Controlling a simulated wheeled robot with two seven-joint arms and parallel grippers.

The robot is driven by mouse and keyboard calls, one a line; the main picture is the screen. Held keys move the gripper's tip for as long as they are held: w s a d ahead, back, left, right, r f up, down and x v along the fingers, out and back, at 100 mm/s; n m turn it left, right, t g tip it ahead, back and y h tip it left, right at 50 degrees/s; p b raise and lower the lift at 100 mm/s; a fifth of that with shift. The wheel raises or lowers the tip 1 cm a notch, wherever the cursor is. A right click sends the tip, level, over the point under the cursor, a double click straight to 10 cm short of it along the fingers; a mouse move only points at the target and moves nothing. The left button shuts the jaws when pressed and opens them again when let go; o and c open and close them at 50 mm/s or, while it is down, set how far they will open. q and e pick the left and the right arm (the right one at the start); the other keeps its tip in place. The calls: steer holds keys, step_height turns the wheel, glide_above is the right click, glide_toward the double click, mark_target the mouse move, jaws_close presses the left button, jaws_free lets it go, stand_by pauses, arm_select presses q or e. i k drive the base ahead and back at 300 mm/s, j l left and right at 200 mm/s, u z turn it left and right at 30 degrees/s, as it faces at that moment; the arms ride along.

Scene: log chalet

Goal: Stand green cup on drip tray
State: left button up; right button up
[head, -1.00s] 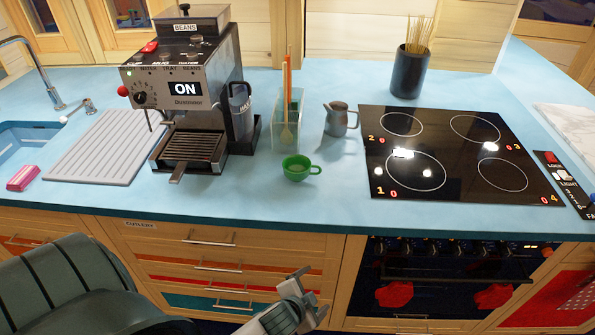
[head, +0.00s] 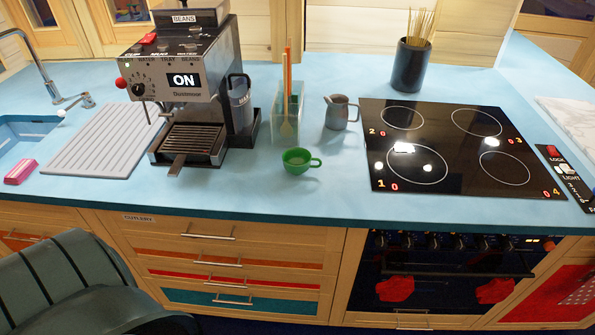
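The green cup (head: 296,161) stands upright on the blue counter, in front of the clear utensil holder and to the right of the coffee machine. Its handle points right. The drip tray (head: 192,140) is the slatted dark grille at the foot of the coffee machine (head: 180,82), to the left of the cup. No cup stands on it. My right gripper is not in view either.
A clear holder with utensils (head: 287,115) and a metal jug (head: 340,113) stand behind the cup. The black hob (head: 450,150) lies to the right. A ribbed draining board (head: 100,145) and a pink sponge (head: 22,172) lie left. The counter between cup and machine is clear.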

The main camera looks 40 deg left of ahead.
mark_target(192, 143)
steer(key=i+l, duration=0.4)
steer(key=l, duration=0.15)
steer(key=i+l, duration=0.45)
steer(key=u, duration=2.2)
